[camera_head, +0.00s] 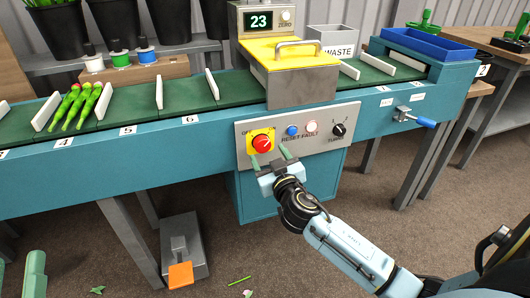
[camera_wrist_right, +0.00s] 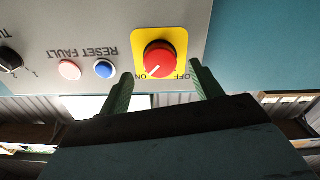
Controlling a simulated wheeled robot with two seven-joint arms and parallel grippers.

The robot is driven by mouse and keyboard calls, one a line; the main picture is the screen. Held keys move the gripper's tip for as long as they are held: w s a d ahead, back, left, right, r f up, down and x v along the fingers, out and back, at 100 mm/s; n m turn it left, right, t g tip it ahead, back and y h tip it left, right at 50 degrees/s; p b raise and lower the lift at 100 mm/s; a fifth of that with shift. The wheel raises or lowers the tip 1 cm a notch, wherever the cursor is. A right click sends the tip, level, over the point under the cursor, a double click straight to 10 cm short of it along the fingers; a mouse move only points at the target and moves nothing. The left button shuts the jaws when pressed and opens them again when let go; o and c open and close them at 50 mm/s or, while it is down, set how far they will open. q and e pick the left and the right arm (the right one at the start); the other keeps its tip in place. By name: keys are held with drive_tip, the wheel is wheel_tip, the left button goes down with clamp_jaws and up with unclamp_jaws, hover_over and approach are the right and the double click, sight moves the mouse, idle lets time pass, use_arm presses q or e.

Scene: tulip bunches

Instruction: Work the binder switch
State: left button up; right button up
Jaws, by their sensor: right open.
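The binder switch is a red rotary knob (camera_head: 262,143) on a yellow plate, on the grey control panel (camera_head: 330,122). In the right wrist view the knob (camera_wrist_right: 160,58) appears upside down, its white mark slanting towards the word ON. My right gripper (camera_head: 271,158) is open and empty just below the knob. In the wrist view its two green fingers (camera_wrist_right: 160,87) stand either side of the knob's lower edge, apart from it; their depth is unclear. Green shapes at the head view's lower left may be my left gripper (camera_head: 20,272), mostly cut off.
Beside the knob are a blue RESET button (camera_head: 292,131), a pale FAULT light (camera_head: 311,127) and a black dial (camera_head: 338,130). Tulips (camera_head: 75,106) lie in a conveyor slot. A pedal (camera_head: 180,274) stands on the floor. A blue-handled lever (camera_head: 415,117) sticks out at right.

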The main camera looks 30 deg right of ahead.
sight(264, 147)
use_arm(q)
drive_tip(key=shift+s+r+t, duration=0.45)
drive_tip(key=shift+r+t, duration=0.25)
drive_tip(key=shift+r, duration=0.05)
use_arm(e)
drive_tip(key=shift+x, duration=1.75)
drive_tip(key=shift+c, duration=0.5)
drive_tip(key=c, duration=0.9)
